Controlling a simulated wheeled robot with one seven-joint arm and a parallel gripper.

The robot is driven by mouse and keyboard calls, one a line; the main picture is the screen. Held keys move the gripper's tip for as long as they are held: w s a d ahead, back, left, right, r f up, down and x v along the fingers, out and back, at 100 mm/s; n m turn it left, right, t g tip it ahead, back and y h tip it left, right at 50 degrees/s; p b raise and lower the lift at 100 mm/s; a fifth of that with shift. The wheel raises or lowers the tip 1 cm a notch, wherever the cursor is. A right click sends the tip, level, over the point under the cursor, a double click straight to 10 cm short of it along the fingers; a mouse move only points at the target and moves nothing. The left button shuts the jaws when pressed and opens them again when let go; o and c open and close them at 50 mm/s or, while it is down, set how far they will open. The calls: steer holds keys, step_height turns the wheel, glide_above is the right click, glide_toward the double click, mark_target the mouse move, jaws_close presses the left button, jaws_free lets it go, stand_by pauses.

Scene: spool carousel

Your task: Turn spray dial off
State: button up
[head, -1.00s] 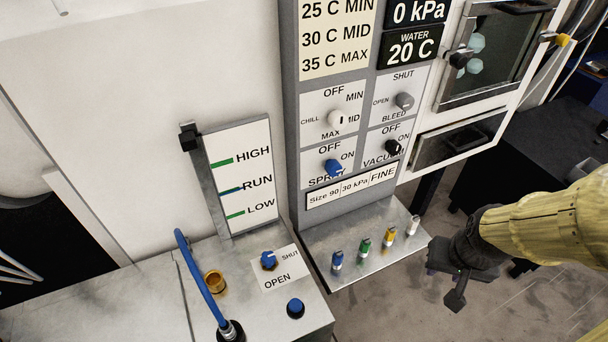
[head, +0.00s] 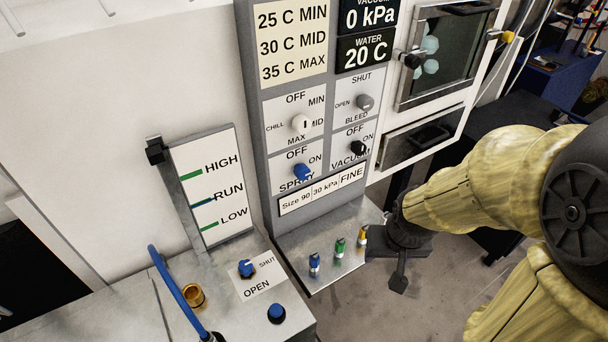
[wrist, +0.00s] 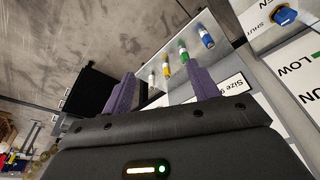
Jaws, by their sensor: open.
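The spray dial (head: 303,172) is a blue knob low on the grey control panel, with OFF printed above it, ON to its right and SPRAY below. Its pointer direction is too small to tell. My gripper (head: 398,278) is to the right of and below the dial, beside the right end of the small metal shelf, and touches no dial. In the wrist view, my gripper's two purple fingers (wrist: 160,78) are apart with nothing between them. The spray dial is not in the wrist view.
Blue, green and yellow small fittings (head: 339,247) stand on the shelf below the panel. The black vacuum dial (head: 358,148) is right of the spray dial. A blue open/shut knob (head: 246,268) and a blue hose (head: 178,292) are on the left counter.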

steer(key=w+f+t+y+b, duration=0.1)
steer(key=w+f+t+b, duration=0.4)
steer(key=w+t+b, duration=0.5)
steer(key=w+a+r+n+t+y+b, duration=0.1)
steer(key=a+n+y+b, duration=0.3)
steer(key=a+y+b, duration=0.4)
steer(key=w+t+b, duration=0.1)
steer(key=b, duration=0.4)
steer(key=shift+a+r+n+y, duration=0.3)
steer(key=shift+a+r+y, duration=0.05)
steer(key=shift+r+y, duration=0.05)
